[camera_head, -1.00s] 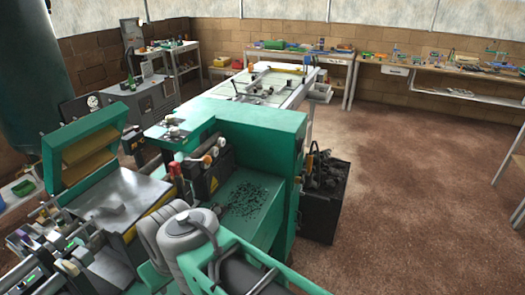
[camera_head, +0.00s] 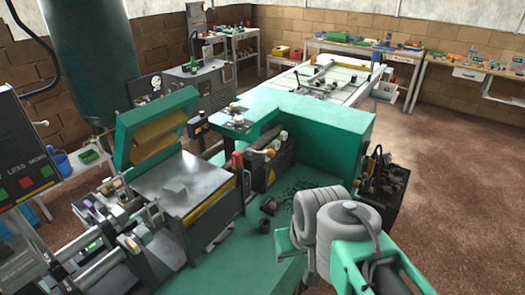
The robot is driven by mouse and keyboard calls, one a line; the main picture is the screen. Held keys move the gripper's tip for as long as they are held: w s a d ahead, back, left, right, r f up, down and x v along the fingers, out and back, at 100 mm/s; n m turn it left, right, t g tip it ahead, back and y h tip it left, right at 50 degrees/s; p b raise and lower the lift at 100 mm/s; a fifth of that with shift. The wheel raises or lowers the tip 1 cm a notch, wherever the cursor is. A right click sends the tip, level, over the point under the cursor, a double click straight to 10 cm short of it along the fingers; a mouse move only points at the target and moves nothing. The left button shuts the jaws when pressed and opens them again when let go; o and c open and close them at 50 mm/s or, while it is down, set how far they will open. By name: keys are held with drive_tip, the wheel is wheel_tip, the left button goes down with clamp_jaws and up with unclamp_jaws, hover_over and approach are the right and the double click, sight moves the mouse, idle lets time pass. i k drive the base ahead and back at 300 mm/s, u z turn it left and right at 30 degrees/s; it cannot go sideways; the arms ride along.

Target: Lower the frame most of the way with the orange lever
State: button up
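A green frame with a brown-orange inner face (camera_head: 157,132) stands tilted up at the back of the green machine, left of centre. My green and grey arm is at the lower right, apart from the knob in the picture. My gripper's fingers do not show.
A dark control panel (camera_head: 25,160) with red and green buttons is at the left edge. Rollers and rods (camera_head: 115,235) lie in front of the plate. A black bin (camera_head: 384,185) stands beyond the machine's right side. Brown floor (camera_head: 455,205) is clear at the right.

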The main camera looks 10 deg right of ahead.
sight(271, 153)
drive_tip(key=z, duration=1.45)
drive_tip(key=i, duration=1.3)
drive_tip(key=u, duration=3.5)
